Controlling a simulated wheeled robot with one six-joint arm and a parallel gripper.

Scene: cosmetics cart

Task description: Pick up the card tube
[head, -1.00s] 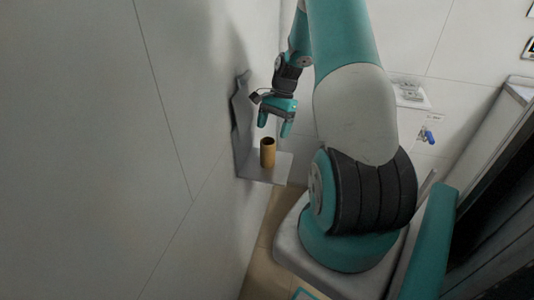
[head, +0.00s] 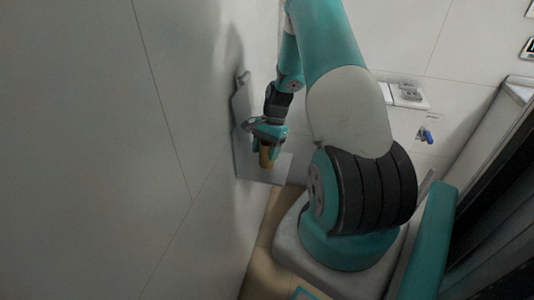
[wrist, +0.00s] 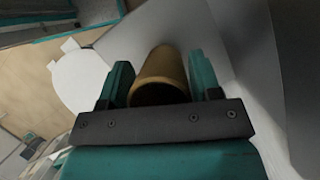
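The card tube (head: 265,158) is a short brown cylinder with an open top. It stands on a grey shelf plate (head: 277,174) close to the wall. My gripper (head: 266,150) points down over it, with one teal finger on each side of its upper part. In the wrist view the tube (wrist: 160,72) lies between the two fingers, its dark open end toward the camera. My gripper (wrist: 160,80) looks open, with narrow gaps beside the tube; contact is hard to judge. The fingers hide part of the tube in the head view.
A pale wall (head: 150,130) runs close along the left of the shelf plate. A raised grey panel (head: 243,100) stands at the plate's back left. A small tray (head: 408,96) and a blue item (head: 427,136) are further right.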

